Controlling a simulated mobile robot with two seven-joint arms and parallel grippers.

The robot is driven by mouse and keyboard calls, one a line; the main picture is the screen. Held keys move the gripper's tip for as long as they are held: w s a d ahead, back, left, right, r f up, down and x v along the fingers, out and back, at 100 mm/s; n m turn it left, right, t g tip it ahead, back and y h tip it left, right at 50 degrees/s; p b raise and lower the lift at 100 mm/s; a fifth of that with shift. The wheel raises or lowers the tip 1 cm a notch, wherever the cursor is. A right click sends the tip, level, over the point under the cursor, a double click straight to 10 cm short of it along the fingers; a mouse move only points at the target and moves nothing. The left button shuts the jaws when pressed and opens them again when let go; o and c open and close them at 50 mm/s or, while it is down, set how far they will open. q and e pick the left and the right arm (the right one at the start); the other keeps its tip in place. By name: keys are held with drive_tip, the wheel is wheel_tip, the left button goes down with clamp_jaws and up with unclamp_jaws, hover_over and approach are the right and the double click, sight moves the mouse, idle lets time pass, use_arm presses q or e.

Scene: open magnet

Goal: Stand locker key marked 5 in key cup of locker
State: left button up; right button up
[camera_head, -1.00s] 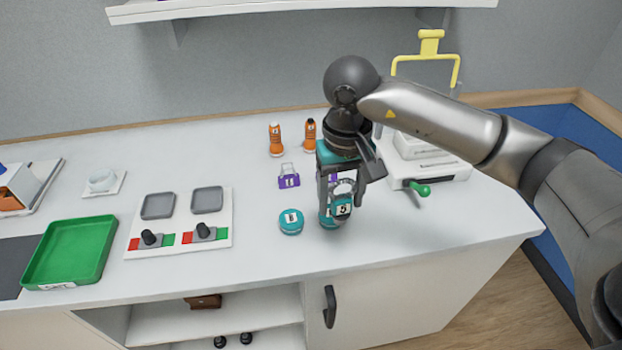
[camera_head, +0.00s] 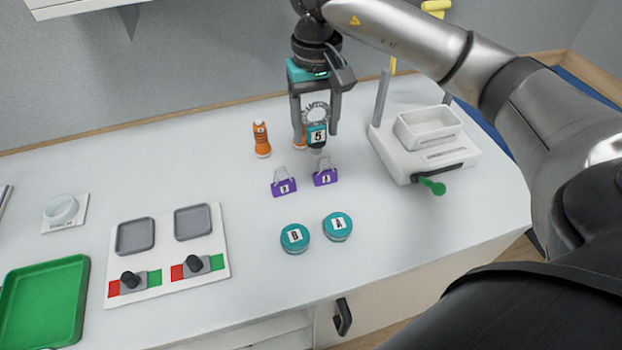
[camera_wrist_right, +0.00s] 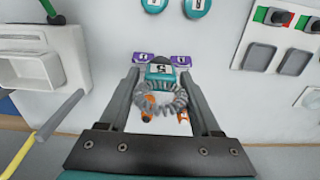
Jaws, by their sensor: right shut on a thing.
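The locker key marked 5 (camera_head: 317,136) has a teal tag with a white label and a grey coil ring. My right gripper (camera_head: 317,118) is shut on the key and holds it above the counter, behind the purple padlock-shaped pieces. In the right wrist view the key's tag (camera_wrist_right: 159,72) and its coil (camera_wrist_right: 160,102) show between the fingers of my right gripper (camera_wrist_right: 160,88). No key cup or locker can be made out for certain in these views. My left gripper is not in view.
Two purple pieces (camera_head: 284,187) and teal discs marked B (camera_head: 295,238) and A (camera_head: 338,226) lie on the counter. A white device with a green-knobbed lever (camera_head: 432,186) is at right. A green tray (camera_head: 45,300) is at left.

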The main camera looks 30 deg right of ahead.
sight(316, 148)
wheel_tip(316, 148, down, 5)
drive_tip(key=shift+s+f, duration=0.1)
drive_tip(key=shift+f, duration=0.05)
wheel_tip(316, 148, down, 7)
drive_tip(key=shift+r, duration=0.1)
wheel_tip(316, 148, down, 3)
drive_tip(key=shift+f, duration=0.2)
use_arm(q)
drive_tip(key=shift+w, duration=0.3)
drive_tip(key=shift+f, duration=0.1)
use_arm(e)
drive_tip(key=shift+f+b, duration=0.15)
drive_tip(key=shift+b, duration=0.15)
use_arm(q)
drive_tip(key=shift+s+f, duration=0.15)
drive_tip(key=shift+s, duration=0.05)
use_arm(e)
drive_tip(key=o, duration=1.3)
